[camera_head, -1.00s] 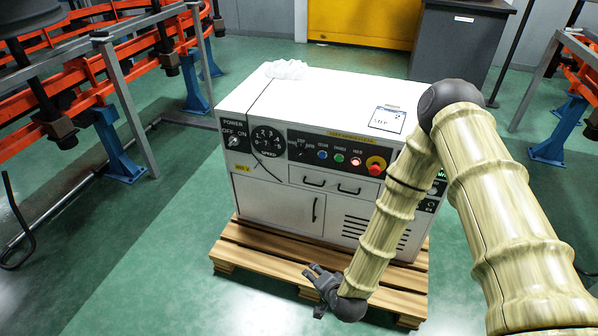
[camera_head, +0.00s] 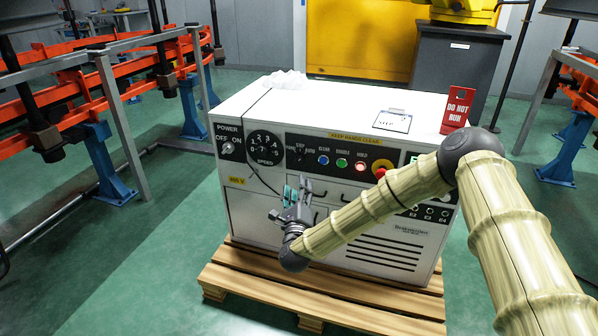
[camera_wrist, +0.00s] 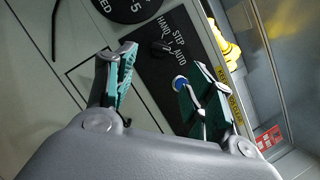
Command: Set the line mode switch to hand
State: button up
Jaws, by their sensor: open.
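The line mode switch (camera_head: 300,155) is a small black knob on the dark control panel of the white cabinet, left of the coloured buttons. In the wrist view the knob (camera_wrist: 160,47) sits beside the words HAND, STEP and AUTO; I cannot tell which one it points to. My gripper (camera_head: 298,188) is open and empty, in front of the cabinet and just below the switch in the head view. In the wrist view its two teal-padded fingers (camera_wrist: 155,80) are spread apart, with the knob beyond and between them. Nothing visibly touches the switch.
A speed dial (camera_head: 264,147) and a power switch (camera_head: 227,148) are left of the switch. Blue, green and red buttons and a red emergency stop (camera_head: 364,173) are to its right. A red DO NOT RUN sign (camera_head: 457,109) stands on top. The cabinet rests on a wooden pallet (camera_head: 260,290).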

aim_at(299, 162)
jog(key=b+x, duration=0.1)
jog(key=x, duration=0.9)
jog(key=shift+w+b, duration=0.25)
jog(key=shift+b, duration=0.1)
jog(key=c, duration=1)
